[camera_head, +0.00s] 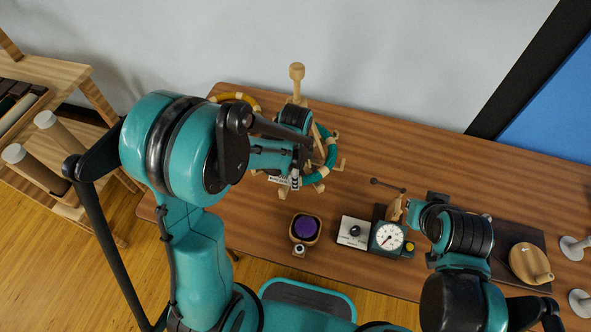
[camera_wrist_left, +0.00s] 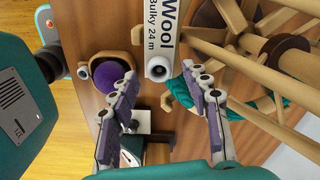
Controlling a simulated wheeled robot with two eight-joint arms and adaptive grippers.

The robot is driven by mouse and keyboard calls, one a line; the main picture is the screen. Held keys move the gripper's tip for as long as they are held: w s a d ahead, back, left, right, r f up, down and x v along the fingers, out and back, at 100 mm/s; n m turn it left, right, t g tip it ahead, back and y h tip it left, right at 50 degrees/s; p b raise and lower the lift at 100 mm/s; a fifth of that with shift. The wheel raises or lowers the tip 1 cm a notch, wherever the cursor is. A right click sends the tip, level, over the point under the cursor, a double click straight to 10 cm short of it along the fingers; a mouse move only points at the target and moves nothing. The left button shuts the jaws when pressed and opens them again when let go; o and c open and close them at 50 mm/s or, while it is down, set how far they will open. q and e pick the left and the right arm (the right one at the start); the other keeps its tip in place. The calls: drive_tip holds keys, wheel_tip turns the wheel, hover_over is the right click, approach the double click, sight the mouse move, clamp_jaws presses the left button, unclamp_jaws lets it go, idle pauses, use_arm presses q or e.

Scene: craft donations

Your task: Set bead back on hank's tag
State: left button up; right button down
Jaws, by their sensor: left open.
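A teal hank (camera_head: 330,158) hangs on a wooden winder (camera_head: 296,73) at the middle of the table, partly hidden by my left arm. Its white tag (camera_head: 278,180) reads "Wool Bulky 24 m" in the left wrist view (camera_wrist_left: 163,25). A pale round bead-like piece with a dark hole (camera_wrist_left: 158,68) sits at the tag's lower end; I cannot tell whether it is fixed. My left gripper (camera_head: 294,182) is open, its fingers apart on either side of this piece in the left wrist view (camera_wrist_left: 167,78). My right gripper (camera_head: 405,212) is beside the dial box; its fingers are unclear.
A wooden cup (camera_head: 294,236) with a purple dome (camera_head: 305,227) stands in front, with a small ringed piece (camera_head: 299,250) at its near side. A dial box (camera_head: 388,238) and a white panel with a black knob (camera_head: 353,232) stand right of it. A round wooden piece (camera_head: 528,262) lies far right.

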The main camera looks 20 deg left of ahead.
use_arm(q)
wheel_tip(320, 180, up, 12)
idle(0.4)
idle(0.4)
drive_tip(key=s+a+n+t+b, duration=0.3)
drive_tip(key=s+a+n+t, duration=0.2)
drive_tip(key=s+n, duration=0.5)
drive_tip(key=n+t, duration=0.2)
drive_tip(key=n, duration=0.3)
drive_tip(key=shift+s+r+b, duration=0.2)
drive_tip(key=shift+r+b, duration=0.1)
